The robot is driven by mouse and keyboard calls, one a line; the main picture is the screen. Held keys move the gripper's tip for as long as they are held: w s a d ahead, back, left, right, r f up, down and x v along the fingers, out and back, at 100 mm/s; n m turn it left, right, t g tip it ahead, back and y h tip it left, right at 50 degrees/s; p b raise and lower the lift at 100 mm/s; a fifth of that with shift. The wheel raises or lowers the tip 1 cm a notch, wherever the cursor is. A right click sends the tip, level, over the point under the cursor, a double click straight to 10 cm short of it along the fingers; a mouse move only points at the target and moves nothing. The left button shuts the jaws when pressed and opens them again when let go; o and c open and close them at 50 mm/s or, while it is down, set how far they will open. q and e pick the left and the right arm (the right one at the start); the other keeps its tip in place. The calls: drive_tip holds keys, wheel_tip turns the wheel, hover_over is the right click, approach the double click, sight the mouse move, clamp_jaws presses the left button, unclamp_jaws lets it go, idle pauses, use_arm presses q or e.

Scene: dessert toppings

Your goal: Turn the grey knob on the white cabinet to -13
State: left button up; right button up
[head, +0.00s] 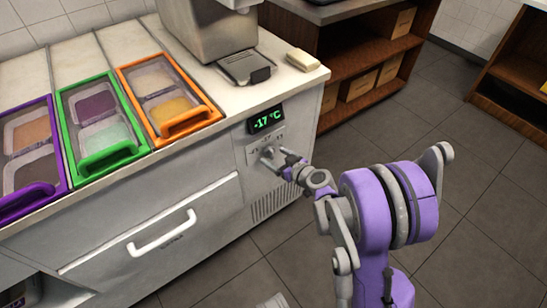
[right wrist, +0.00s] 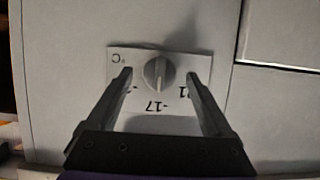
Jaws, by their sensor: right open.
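The white cabinet (head: 190,195) stands at the left and middle of the head view. Its display (head: 267,119) reads -17 °C in green. Below the display is a panel with the grey knob, partly hidden by my right gripper (head: 283,160) in the head view. In the right wrist view the knob (right wrist: 158,74) sits on its white plate (right wrist: 158,122), seen upside down, with -17 printed beside it. My right gripper is open, with one finger on each side of the knob and a visible gap to it. My left gripper is not in view.
Topping trays with purple (head: 30,160), green (head: 101,125) and orange (head: 168,99) frames are set in the cabinet top. A drawer handle (head: 161,234) sticks out at the front. A wooden shelf (head: 365,60) stands behind. The tiled floor at the right is clear.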

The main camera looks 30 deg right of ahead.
drive_tip(key=shift+w+f, duration=0.2)
drive_tip(key=shift+w, duration=0.4)
clamp_jaws()
